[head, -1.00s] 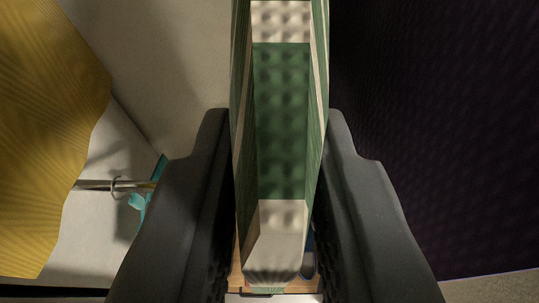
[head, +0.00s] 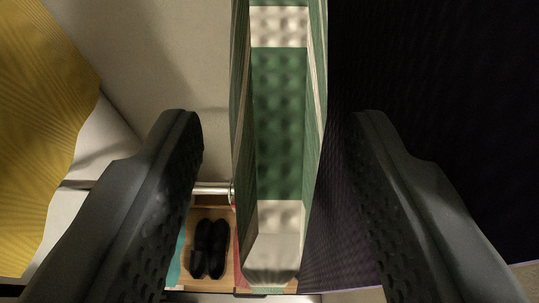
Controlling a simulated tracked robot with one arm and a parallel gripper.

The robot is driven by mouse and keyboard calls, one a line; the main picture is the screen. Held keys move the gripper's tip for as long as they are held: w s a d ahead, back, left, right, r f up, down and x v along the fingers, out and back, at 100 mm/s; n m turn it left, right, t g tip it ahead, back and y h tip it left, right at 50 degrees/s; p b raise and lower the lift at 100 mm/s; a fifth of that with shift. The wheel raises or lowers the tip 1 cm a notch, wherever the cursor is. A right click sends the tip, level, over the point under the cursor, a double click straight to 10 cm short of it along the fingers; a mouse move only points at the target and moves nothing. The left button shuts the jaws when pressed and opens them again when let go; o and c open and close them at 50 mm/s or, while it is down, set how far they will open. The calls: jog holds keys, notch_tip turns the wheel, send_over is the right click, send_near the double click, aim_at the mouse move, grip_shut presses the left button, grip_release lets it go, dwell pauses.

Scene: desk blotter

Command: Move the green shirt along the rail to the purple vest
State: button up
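The green shirt (head: 280,120), green with cream bands and striped sides, hangs edge-on in the middle of the head view. My gripper (head: 278,125) is open, with one finger on each side of the shirt and a gap on both sides. The dark purple garment (head: 440,100), which looks like the purple vest, fills the right side. It is right beside the shirt; whether they touch I cannot tell. A short piece of the rail (head: 212,188) shows left of the shirt; the rest is hidden.
A yellow garment (head: 45,130) hangs at the far left, with a gap between it and the shirt. Black shoes (head: 210,248) stand on a wooden surface low behind the left finger. A pale wall (head: 150,60) is behind.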

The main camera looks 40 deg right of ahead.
jog(key=b+v, duration=0.1)
jog(key=v, duration=1.2)
jog(key=shift+s+a, duration=0.3)
jog(key=s+a+r+n+t+y+b, duration=0.1)
jog(key=a+r+n+t+y, duration=0.3)
jog(key=a+r+n+y, duration=0.3)
notch_tip(320, 180, up, 3)
jog(key=shift+s+a+f+t+y, duration=0.2)
jog(key=shift+s+a+t+y, duration=0.15)
jog(key=shift+a, duration=0.8)
